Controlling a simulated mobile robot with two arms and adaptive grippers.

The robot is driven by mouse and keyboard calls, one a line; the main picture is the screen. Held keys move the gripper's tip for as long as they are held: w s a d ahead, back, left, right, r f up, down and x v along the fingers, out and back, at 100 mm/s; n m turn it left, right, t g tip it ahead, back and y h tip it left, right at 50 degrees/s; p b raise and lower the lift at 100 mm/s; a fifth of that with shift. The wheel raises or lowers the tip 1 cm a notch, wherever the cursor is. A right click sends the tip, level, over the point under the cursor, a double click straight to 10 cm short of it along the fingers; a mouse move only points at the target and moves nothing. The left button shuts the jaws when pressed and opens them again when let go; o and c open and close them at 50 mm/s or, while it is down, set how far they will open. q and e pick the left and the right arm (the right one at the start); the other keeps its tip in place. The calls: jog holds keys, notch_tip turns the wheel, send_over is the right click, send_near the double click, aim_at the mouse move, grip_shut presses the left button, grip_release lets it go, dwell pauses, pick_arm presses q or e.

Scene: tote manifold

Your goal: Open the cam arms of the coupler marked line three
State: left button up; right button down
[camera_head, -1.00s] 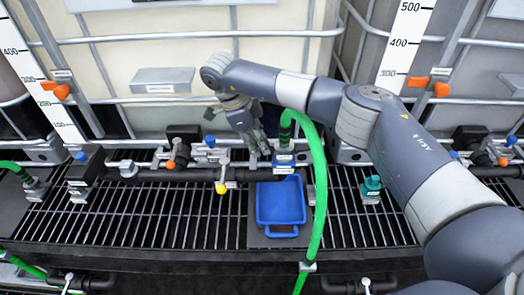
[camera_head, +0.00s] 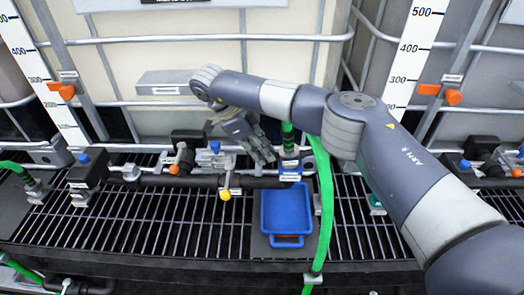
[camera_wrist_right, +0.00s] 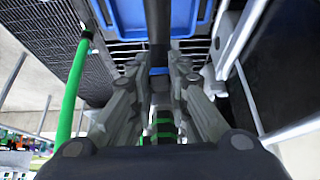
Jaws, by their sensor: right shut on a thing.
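A coupler with a small white label (camera_head: 290,168) stands on the dark pipe behind the blue tray; the label is too small to read. A green hose (camera_head: 327,200) hangs in front of the rack beside it. My right gripper (camera_head: 268,152) reaches in from above and its fingers are at the left side of this coupler. In the right wrist view the fingers (camera_wrist_right: 160,72) are close together and shut at the coupler, with green and black bands (camera_wrist_right: 165,126) showing between them. The fingers hide which part they grip, and I cannot make out the cam arms. My left gripper is not in view.
A blue tray (camera_head: 286,242) sits on the black grating below the coupler. A yellow-tipped valve handle (camera_head: 226,194) stands to the left. Pale totes behind metal cage bars (camera_head: 190,40) close off the back. A teal-capped fitting (camera_head: 376,203) is right of the hose.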

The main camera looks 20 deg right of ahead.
jog(key=shift+s+f, duration=0.1)
jog(key=shift+f, duration=0.15)
jog(key=c, duration=1.6)
grip_release()
jog(key=shift+c, duration=0.2)
jog(key=shift+o, duration=0.6)
jog(key=shift+d, duration=0.1)
jog(key=shift+r, duration=0.3)
jog(key=v, duration=1.1)
jog(key=shift+a+r, duration=0.2)
jog(key=shift+a, duration=0.05)
jog(key=shift+f, duration=0.1)
